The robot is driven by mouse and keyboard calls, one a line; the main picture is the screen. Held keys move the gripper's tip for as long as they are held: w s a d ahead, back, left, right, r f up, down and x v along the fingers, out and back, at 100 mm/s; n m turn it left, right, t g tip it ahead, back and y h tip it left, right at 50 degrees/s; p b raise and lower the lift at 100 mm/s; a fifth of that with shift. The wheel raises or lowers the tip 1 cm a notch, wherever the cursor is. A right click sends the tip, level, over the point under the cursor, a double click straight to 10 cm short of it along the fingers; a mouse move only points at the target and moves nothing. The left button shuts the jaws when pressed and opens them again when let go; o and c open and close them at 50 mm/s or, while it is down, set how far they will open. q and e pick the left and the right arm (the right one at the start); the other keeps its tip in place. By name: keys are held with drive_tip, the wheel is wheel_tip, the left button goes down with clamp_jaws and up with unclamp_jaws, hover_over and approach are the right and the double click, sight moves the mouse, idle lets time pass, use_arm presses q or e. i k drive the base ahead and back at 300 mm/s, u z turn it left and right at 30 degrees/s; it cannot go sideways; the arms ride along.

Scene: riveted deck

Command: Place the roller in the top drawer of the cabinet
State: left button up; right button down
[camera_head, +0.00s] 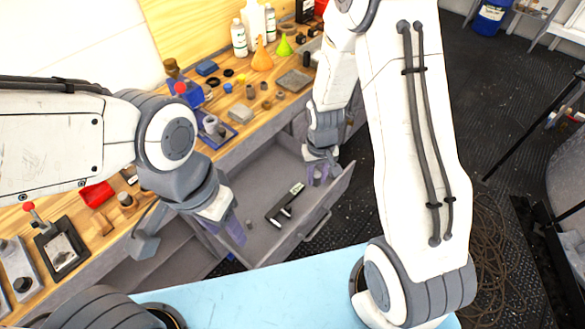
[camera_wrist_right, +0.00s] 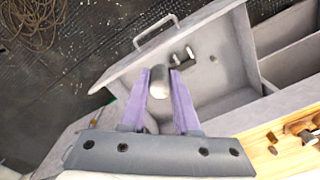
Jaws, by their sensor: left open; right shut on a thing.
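The cabinet's drawer (camera_head: 262,180) is pulled out below the wooden top; it also shows in the right wrist view (camera_wrist_right: 214,84). My right gripper (camera_head: 319,174) is over the drawer's far right end. I cannot make out the roller in the head view. My left gripper (camera_head: 226,229) is open and empty at the drawer's near left end.
A black-and-silver part (camera_head: 285,203) and a small dark piece (camera_head: 249,224) lie in the drawer, with bare floor around them. The drawer handle (camera_head: 317,225) faces the dark deck. The wooden worktop (camera_head: 228,108) is crowded with bottles, funnels and tools. Another open compartment (camera_head: 170,262) lies to the left.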

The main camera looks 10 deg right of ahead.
sight(280, 221)
drive_tip(key=k, duration=0.5)
drive_tip(key=u, duration=1)
drive_tip(key=i, duration=0.95)
drive_tip(key=z, duration=1.65)
